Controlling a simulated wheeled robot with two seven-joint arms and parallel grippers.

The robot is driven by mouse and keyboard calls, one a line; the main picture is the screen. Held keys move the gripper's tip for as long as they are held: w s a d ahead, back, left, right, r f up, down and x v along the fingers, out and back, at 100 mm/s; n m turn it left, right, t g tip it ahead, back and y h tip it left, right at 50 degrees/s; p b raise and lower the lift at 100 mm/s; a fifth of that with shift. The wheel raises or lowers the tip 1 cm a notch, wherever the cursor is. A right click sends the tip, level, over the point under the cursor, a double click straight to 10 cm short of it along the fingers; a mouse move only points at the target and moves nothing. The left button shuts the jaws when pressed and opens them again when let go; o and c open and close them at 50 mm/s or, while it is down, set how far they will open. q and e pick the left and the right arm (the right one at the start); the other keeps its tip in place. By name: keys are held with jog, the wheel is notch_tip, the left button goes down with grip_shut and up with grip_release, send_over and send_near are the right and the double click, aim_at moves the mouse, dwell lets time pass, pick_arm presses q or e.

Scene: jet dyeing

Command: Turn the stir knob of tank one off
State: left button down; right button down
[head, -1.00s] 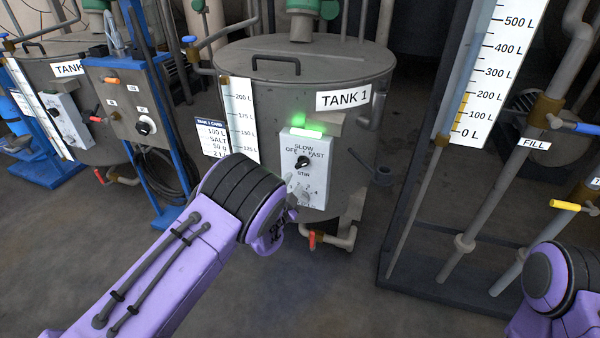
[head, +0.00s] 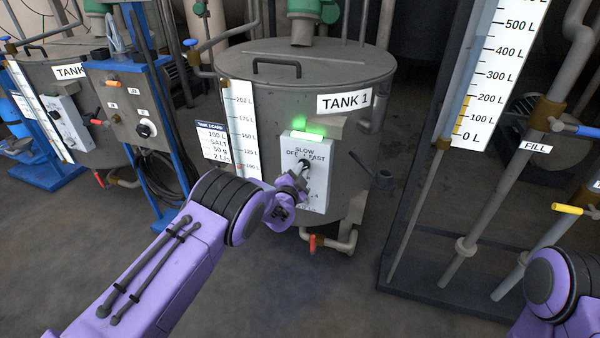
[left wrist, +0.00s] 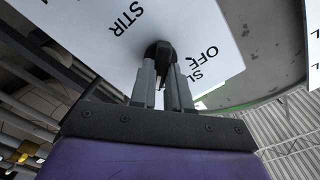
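Tank one (head: 345,140) stands in the middle of the head view, labelled TANK 1. Its white control box (head: 318,187) carries a dark stir knob (head: 304,162) under the words SLOW, OFF and FAST, and a lit green lamp (head: 306,134) on top. My left gripper (head: 300,172) is at the knob, partly hidden by my wrist. In the left wrist view the black knob (left wrist: 158,50) lies at the tips of the two grey fingers (left wrist: 163,75), which stand slightly apart on either side of it. Whether they press on it, and the knob's exact pointing, cannot be made out. My right gripper is out of view.
A second tank (head: 85,130) with its own box stands at the left, beside a blue-framed panel (head: 140,115). A pipe with a red valve handle (head: 312,243) is below tank one. Tall level scales and pipes stand at the right. The floor in front is clear.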

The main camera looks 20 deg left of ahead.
pick_arm(q)
jog(key=shift+n, duration=0.3)
jog(key=n+b, duration=0.1)
jog(key=n, duration=0.5)
jog(key=n+b, duration=0.2)
jog(key=n, duration=0.4)
jog(key=n+b, duration=0.2)
jog(key=n, duration=0.5)
jog(key=shift+a+f, duration=0.1)
jog(key=shift+a, duration=0.15)
jog(key=shift+n, duration=0.3)
jog(key=c, duration=1.1)
grip_release()
jog(key=shift+s, duration=0.1)
